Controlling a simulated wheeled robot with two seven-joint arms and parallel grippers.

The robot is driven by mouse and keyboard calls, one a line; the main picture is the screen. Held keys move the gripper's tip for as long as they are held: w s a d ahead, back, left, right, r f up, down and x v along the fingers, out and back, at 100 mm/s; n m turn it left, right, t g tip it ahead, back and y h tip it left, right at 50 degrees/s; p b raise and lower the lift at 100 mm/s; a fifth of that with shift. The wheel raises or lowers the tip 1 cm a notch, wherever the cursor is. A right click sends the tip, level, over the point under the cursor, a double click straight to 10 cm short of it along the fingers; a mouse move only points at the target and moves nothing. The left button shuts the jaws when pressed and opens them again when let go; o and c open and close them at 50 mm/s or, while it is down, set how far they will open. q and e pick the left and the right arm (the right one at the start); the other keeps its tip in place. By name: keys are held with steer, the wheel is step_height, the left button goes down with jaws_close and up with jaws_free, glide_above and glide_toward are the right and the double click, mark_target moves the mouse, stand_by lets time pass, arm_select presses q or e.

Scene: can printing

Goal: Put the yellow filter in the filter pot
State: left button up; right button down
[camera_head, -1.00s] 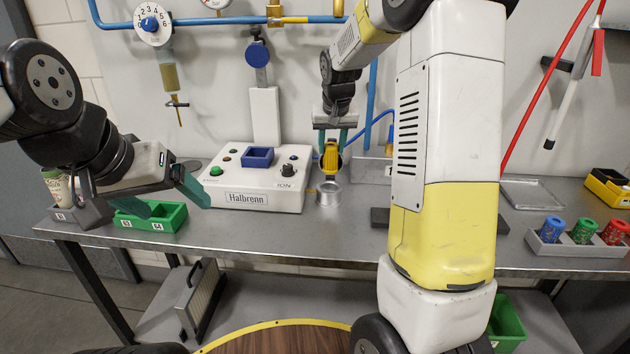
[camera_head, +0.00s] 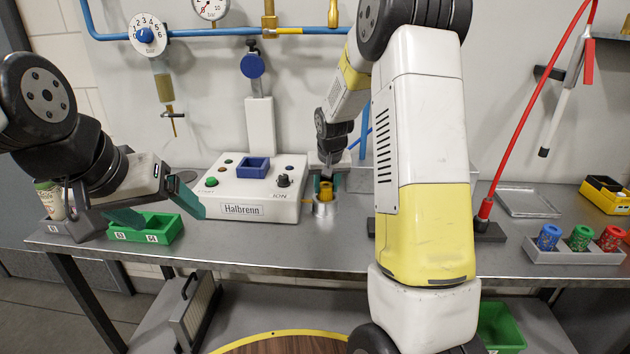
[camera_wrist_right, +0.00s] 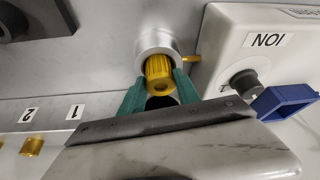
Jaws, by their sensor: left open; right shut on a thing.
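The yellow filter (camera_head: 326,191) is held between the green fingertips of my right gripper (camera_head: 326,184), at the mouth of the silver filter pot (camera_head: 325,207). In the right wrist view the ribbed yellow filter (camera_wrist_right: 159,76) overlaps the opening of the pot (camera_wrist_right: 153,42), with the green fingers of my right gripper (camera_wrist_right: 160,92) on both sides. How deep the filter sits in the pot cannot be told. My left gripper (camera_head: 158,207) is open and empty above the green bin (camera_head: 152,236) at the left.
The white Halbrenn box (camera_head: 232,208) with knobs and a blue square holder (camera_head: 253,167) stands just left of the pot. A rack (camera_head: 575,251) with blue, green and red cans is at the right. A red hose (camera_head: 515,130) hangs at the right.

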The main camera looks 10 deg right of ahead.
steer(key=c, duration=0.9)
jaws_free()
steer(key=shift+f, duration=0.1)
steer(key=shift+r, duration=0.3)
steer(key=v, duration=1.1)
steer(key=s+a+r+y, duration=0.1)
steer(key=s+r, duration=0.1)
steer(key=s, duration=0.7)
steer(key=s+a+r+n+t, duration=0.1)
steer(key=s+a+r, duration=0.1)
steer(key=s, duration=0.7)
steer(key=s+a+r+y, duration=0.1)
steer(key=s+r, duration=0.2)
steer(key=s, duration=0.7)
steer(key=shift+a+r+n+t+y, duration=0.1)
steer(key=shift+a+n+t+y, duration=0.05)
steer(key=shift+n+t+y, duration=0.15)
